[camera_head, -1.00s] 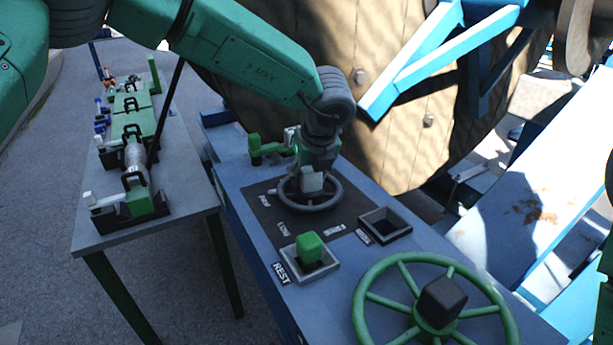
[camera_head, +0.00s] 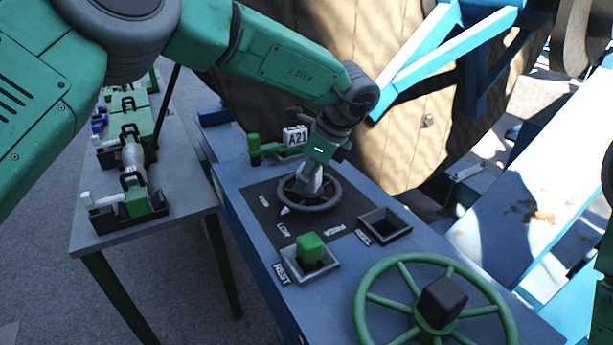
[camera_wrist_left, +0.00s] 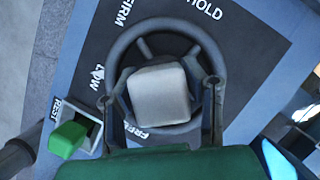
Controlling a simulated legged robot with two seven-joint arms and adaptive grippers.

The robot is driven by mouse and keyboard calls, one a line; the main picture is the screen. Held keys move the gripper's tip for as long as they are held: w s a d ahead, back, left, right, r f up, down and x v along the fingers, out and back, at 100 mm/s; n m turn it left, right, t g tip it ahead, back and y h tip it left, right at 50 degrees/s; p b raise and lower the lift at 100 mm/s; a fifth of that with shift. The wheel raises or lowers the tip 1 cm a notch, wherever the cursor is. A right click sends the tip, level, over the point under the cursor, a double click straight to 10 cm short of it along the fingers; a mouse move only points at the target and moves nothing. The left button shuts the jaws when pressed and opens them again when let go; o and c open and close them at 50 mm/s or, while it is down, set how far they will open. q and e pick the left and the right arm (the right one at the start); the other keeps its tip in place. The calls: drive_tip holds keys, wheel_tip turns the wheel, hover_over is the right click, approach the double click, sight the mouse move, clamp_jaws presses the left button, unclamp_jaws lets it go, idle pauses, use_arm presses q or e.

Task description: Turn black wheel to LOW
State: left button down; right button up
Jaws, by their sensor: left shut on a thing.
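The black wheel (camera_head: 335,199) lies on a dark panel of the blue console. In the left wrist view the wheel (camera_wrist_left: 128,45) fills the middle, with a pale grey block (camera_wrist_left: 158,93) at its centre. My left gripper (camera_head: 312,183) reaches down onto the wheel. A small pale pointer (camera_head: 285,211) at the rim sits between FIRM and the LOW label (camera_head: 284,229), nearer LOW. LOW (camera_wrist_left: 97,78) also shows in the wrist view. My right gripper is out of view.
A green block handle (camera_head: 310,248) sits in a socket by the REST label. An empty square socket (camera_head: 385,224) is right of the wheel. A large green handwheel (camera_head: 367,318) is in front. A side table (camera_head: 190,205) holds cases at left; the big reel stands behind.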

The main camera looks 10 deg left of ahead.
use_arm(q)
drive_tip(key=shift+w+r+n, duration=0.15)
drive_tip(key=shift+r+n, duration=0.05)
drive_tip(key=shift+n, duration=0.4)
drive_tip(key=c, duration=1)
unclamp_jaws()
drive_tip(key=shift+o, duration=0.2)
drive_tip(key=shift+f, duration=0.1)
drive_tip(key=v, duration=1.2)
drive_tip(key=shift+w+d, duration=0.15)
drive_tip(key=shift+w, duration=0.2)
drive_tip(key=shift+f, duration=0.1)
